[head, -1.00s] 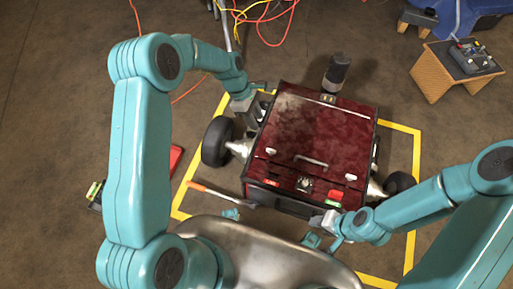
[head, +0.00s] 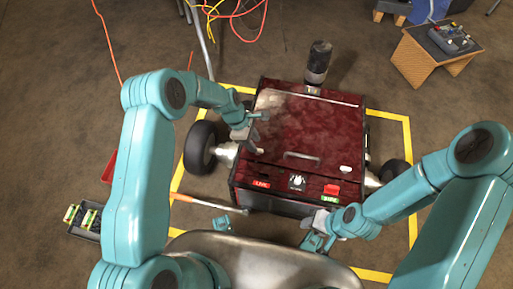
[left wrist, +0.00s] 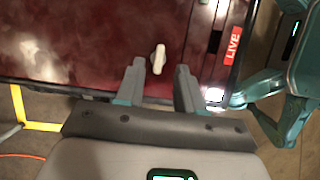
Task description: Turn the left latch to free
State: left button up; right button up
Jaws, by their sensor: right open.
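The red box (head: 310,120) stands on wheels in front of me, its lid closed. In the left wrist view, the left latch (left wrist: 158,58) is a small pale tab on the lid, lying roughly parallel to the edge with the LIVE label. The right latch (head: 345,169) is a pale tab on the lid. My right gripper (head: 316,228) is open by the box's front right.
The front panel has a LIVE label (head: 261,184), a dial (head: 298,182) and a red switch (head: 331,189). A lid handle (head: 302,155) lies between the latches. A dark cylinder (head: 319,62) stands behind the box. An orange-handled bar (head: 210,203) lies at front left.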

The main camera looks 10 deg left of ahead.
pick_arm(q)
jog(key=shift+b+x, duration=0.3)
jog(key=shift+x, duration=1.55)
grip_shut()
